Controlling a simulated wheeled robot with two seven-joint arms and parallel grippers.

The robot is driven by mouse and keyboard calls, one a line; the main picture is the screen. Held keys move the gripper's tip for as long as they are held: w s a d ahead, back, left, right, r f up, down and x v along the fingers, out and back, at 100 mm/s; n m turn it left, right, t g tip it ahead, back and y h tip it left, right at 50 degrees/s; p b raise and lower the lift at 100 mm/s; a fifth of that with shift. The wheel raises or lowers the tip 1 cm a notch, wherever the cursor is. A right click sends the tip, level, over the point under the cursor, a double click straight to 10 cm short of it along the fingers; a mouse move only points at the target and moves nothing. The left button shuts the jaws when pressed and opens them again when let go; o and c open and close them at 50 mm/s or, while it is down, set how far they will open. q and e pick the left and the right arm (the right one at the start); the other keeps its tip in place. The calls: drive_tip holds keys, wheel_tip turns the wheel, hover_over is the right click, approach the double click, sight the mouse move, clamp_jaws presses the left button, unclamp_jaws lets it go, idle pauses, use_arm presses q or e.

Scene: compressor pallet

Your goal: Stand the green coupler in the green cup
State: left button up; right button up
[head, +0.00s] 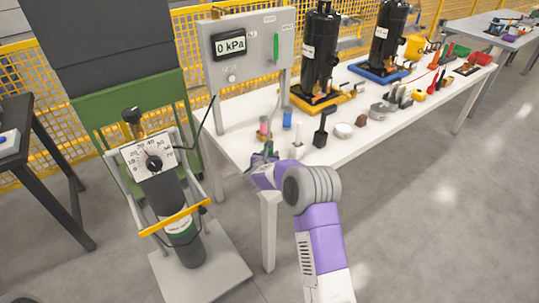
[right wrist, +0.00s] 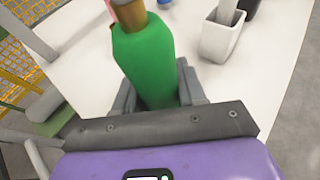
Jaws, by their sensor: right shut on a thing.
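The green coupler (right wrist: 148,58), a green body with a brownish end, stands between the jaws of my right gripper (right wrist: 160,92) in the right wrist view. The jaws are shut on its lower part, and it leans slightly left. In the head view my right gripper (head: 266,163) is at the near left corner of the white table, with a bit of green at its tip. I cannot make out a green cup in either view. My left gripper is not in view.
A pink piece (head: 264,125) and a blue piece (head: 287,116) stand just beyond the gripper. A white cup (right wrist: 220,42) holding a grey stick and a black holder (head: 320,137) stand to the right. The panel post (head: 217,115) rises at the left.

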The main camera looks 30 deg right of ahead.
drive_tip(key=shift+f, duration=0.25)
drive_tip(key=o, duration=1.3)
drive_tip(key=p+v, duration=0.1)
drive_tip(key=v, duration=0.6)
drive_tip(key=shift+s+a+r, duration=0.1)
drive_tip(key=shift+s+a, duration=0.1)
